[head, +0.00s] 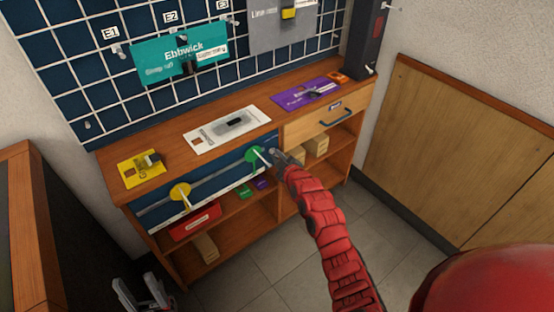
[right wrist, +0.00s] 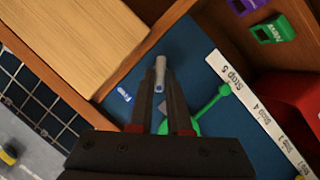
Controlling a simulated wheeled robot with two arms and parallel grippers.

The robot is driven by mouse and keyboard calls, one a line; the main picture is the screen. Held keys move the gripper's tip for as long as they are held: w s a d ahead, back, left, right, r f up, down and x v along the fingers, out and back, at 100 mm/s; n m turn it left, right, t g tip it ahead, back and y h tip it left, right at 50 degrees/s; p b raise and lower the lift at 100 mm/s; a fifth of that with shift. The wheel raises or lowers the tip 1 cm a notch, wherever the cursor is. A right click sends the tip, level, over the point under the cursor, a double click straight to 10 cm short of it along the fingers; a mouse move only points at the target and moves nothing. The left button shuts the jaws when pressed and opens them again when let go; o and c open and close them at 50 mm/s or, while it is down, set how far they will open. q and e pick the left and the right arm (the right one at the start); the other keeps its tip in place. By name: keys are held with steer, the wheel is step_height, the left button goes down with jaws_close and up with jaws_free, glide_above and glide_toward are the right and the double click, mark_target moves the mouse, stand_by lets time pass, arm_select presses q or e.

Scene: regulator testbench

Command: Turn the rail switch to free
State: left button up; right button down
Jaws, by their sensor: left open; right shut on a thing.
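A blue rail panel (head: 220,181) runs along the cabinet front, with a yellow-knobbed slider (head: 180,191) and a green-knobbed slider (head: 255,157). My right gripper (head: 277,157) is at the panel's right end, just right of the green slider. In the right wrist view, my right gripper (right wrist: 160,92) is shut on a small pale grey switch handle (right wrist: 160,69), apparently the rail switch. A label reading "Free" (right wrist: 124,96) is left of it. The green slider (right wrist: 209,105) lies to its right, partly hidden by the fingers. My left gripper (head: 144,292) is open and empty at the bottom left.
A strip labelled "Stop" (right wrist: 240,97) with numbers edges the panel. A drawer with a blue handle (head: 335,118) is to the right. Yellow (head: 132,171), white (head: 202,142) and purple (head: 290,99) plates lie on the cabinet top. A red bin (head: 193,222) sits on the shelf below.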

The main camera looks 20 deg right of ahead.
steer(key=shift+w+d+f+m+g+y+b, duration=0.1)
steer(key=shift+d+m+g+y+b, duration=0.25)
steer(key=shift+m+y+b, duration=1.35)
steer(key=shift+w+d+r+m+g+y+b, duration=0.1)
steer(key=shift+m+g+y+b, duration=0.55)
steer(key=shift+m+b, duration=1.1)
steer(key=shift+d+f+m+g+y+b, duration=0.1)
steer(key=shift+d+m+g+y+b, duration=0.2)
steer(key=shift+m+y+b, duration=1.5)
steer(key=shift+a+m+h+p, duration=0.1)
steer(key=shift+m+h+p, duration=0.15)
steer(key=shift+m+p, duration=0.4)
steer(key=c, duration=0.9)
jaws_free()
steer(key=shift+o, duration=0.2)
steer(key=p+v, duration=0.2)
steer(key=v, duration=1.5)
steer(key=shift+s+p, duration=0.2)
steer(key=shift+p, duration=0.2)
